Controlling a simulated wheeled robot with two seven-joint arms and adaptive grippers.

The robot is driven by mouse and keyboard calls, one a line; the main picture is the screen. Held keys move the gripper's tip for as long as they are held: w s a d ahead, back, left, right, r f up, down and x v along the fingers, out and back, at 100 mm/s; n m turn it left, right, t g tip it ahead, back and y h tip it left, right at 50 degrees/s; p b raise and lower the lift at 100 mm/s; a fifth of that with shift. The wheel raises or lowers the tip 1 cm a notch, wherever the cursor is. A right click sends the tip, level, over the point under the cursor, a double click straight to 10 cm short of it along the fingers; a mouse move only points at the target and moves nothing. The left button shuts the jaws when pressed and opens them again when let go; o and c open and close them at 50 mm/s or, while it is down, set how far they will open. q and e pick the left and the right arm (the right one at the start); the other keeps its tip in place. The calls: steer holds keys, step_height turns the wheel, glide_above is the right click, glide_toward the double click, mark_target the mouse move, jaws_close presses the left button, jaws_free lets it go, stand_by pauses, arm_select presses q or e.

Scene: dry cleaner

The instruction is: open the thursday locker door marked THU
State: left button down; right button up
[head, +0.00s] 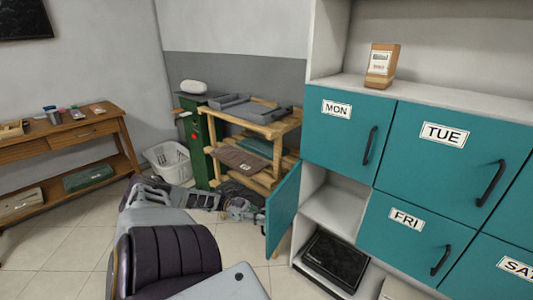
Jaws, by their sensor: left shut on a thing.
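A teal locker door (283,212) below the MON door stands swung open, its outer face turned to the left. Its label is not visible; its place in the row is left of FRI. The open compartment (340,208) beside it shows a bare pale shelf. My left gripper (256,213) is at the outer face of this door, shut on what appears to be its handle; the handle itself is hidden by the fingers. My right gripper is not in view.
The MON (335,135), TUE (452,165) and FRI (402,238) doors are shut. A black flat case (336,262) lies low in the locker unit. A wooden rack (255,122), white basket (167,160) and wooden table (65,130) stand behind. Tiled floor lies left.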

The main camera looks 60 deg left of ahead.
arm_select(q)
steer(key=shift+s+a, duration=0.1)
steer(key=shift+a, duration=0.2)
steer(key=c, duration=1.5)
jaws_free()
steer(key=shift+v, duration=3.75)
steer(key=shift+f, duration=0.1)
